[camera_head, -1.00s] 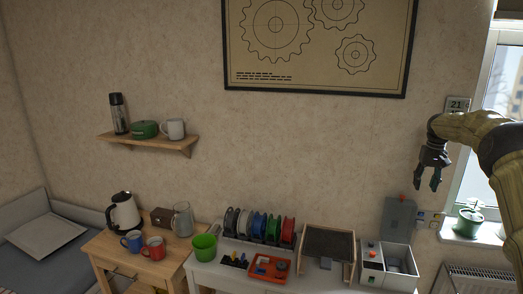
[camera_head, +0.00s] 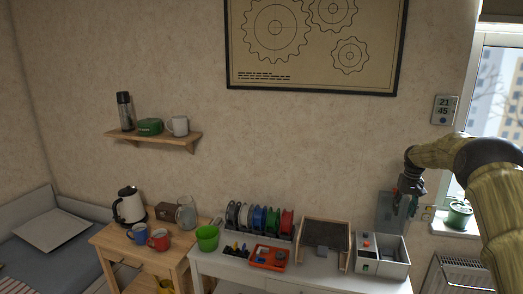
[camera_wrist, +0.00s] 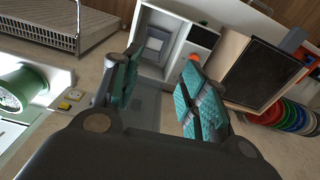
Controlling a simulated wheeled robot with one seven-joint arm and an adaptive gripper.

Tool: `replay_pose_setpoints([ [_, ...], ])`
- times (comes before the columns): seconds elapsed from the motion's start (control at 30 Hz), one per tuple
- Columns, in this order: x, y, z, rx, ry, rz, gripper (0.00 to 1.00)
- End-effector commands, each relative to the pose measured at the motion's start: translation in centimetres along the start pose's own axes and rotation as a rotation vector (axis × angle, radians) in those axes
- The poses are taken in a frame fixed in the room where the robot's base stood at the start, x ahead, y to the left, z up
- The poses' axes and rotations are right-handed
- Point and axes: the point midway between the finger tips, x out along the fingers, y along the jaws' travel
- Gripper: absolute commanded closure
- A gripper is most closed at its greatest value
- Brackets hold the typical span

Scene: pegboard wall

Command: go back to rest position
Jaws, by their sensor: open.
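My gripper (camera_head: 404,205) hangs at the right of the head view, pointing down, in front of the grey panel at the wall by the window. In the wrist view my gripper (camera_wrist: 160,97) has its two teal-padded fingers spread apart with nothing between them. Beyond the fingers the wrist view shows the white-and-grey box (camera_wrist: 172,45) with an orange-red knob. In the head view this box (camera_head: 381,256) stands on the white table below my gripper. My arm comes in from the right edge and bends down to the gripper.
The white table (camera_head: 224,273) holds a dark-topped ramp (camera_head: 325,238), coloured spools (camera_head: 259,222), a red tray (camera_head: 268,258) and a green cup (camera_head: 207,238). A potted plant (camera_head: 458,214) stands on the sill. A wooden table with kettle (camera_head: 129,205) and mugs is left.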

Motion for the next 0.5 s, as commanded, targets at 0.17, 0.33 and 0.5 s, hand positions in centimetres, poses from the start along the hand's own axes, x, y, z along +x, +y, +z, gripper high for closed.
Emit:
replay_pose_setpoints([
  [0.17, 7.1, -3.3, 2.7, -0.029, -0.010, -0.003, 0.57],
  [0.33, 15.0, -7.0, 7.2, -0.058, -0.012, -0.009, 0.57],
  [0.5, 22.1, -10.2, 13.1, -0.082, -0.014, -0.016, 0.57],
])
